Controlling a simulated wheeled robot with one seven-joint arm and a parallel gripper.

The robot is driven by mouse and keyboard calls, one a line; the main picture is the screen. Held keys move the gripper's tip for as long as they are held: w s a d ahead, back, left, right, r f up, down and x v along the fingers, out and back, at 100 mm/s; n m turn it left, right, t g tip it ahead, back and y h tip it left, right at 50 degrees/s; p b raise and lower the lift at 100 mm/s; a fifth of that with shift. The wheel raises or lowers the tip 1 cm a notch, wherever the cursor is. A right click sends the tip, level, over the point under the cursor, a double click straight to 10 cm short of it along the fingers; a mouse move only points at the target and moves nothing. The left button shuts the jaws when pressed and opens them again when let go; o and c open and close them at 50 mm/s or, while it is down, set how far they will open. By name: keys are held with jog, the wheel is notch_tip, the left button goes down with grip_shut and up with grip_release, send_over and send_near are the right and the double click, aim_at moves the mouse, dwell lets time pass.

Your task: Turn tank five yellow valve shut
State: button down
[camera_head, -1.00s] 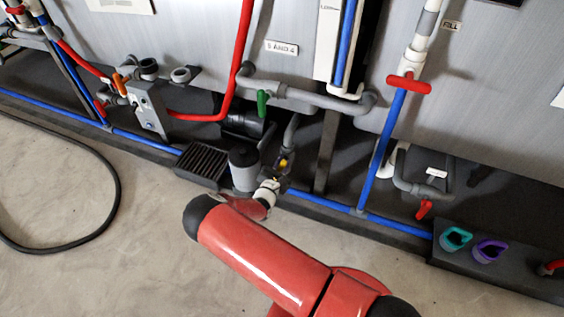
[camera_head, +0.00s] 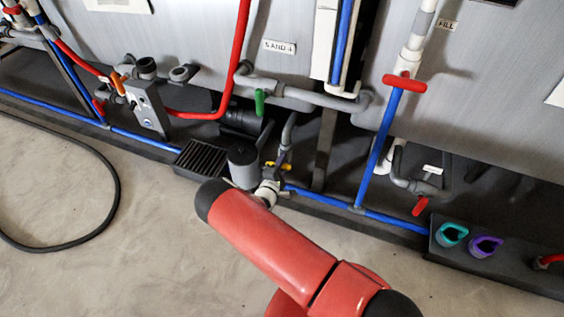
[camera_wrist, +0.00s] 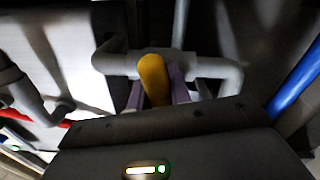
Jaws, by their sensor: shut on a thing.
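The yellow valve handle (camera_wrist: 153,78) shows in the wrist view, between my two fingers with their purple pads, in front of a grey pipe (camera_wrist: 115,60). My gripper (camera_wrist: 158,92) is shut on this handle. In the head view the yellow handle (camera_head: 286,166) is a small patch on the grey pipe low at the tank front, just beyond my white wrist. My gripper (camera_head: 278,172) is small there and partly hidden by my red arm. No tank five label is readable.
A green valve handle (camera_head: 259,103) sits above left, and a red one (camera_head: 419,206) to the right. A blue pipe (camera_head: 325,201) runs low along the tanks. A dark grated box (camera_head: 201,159) and a grey cylinder (camera_head: 243,166) stand close left. The floor in front is open.

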jog(key=shift+f+m, duration=0.15)
jog(key=shift+m, duration=1.45)
jog(key=c, duration=1.3)
grip_release()
jog(key=v, duration=0.7)
jog(key=shift+s+a, duration=0.1)
jog(key=shift+s, duration=0.3)
jog(key=shift+s, duration=0.1)
